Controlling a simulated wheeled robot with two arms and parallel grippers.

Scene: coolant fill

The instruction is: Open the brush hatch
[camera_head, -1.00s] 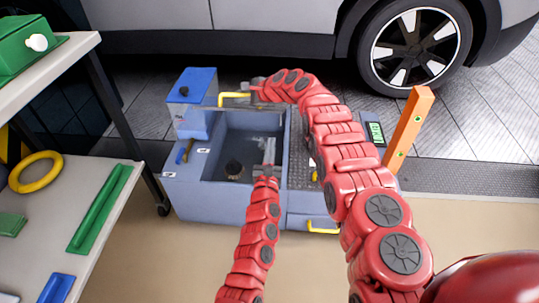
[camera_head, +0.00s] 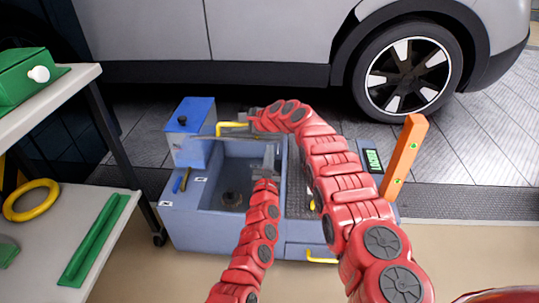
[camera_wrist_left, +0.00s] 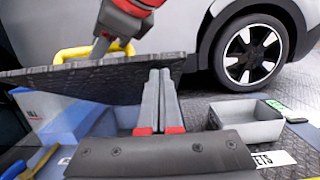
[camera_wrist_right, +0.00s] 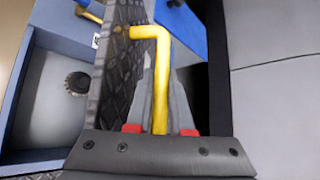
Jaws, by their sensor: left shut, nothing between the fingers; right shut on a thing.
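The brush hatch, a dark patterned plate (camera_wrist_left: 75,80) with a yellow handle (camera_head: 232,127), is raised at the back of the blue-grey station, seen nearly edge-on in the head view. My right gripper (camera_head: 252,116) is shut on the handle, which runs between its fingers in the right wrist view (camera_wrist_right: 160,85). My left gripper (camera_head: 269,152) is shut and empty above the bin's right side. In the left wrist view its fingertips (camera_wrist_left: 161,72) overlap the plate's edge; I cannot tell if they touch. A dark round brush-like thing (camera_head: 232,198) sits in the open bin (camera_head: 215,165).
A blue-lidded box (camera_head: 190,115) stands at the station's back left. An orange post (camera_head: 405,155) and a green display (camera_head: 374,160) are at the right. A bench (camera_head: 50,105) stands on the left, and a car (camera_head: 260,35) is behind.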

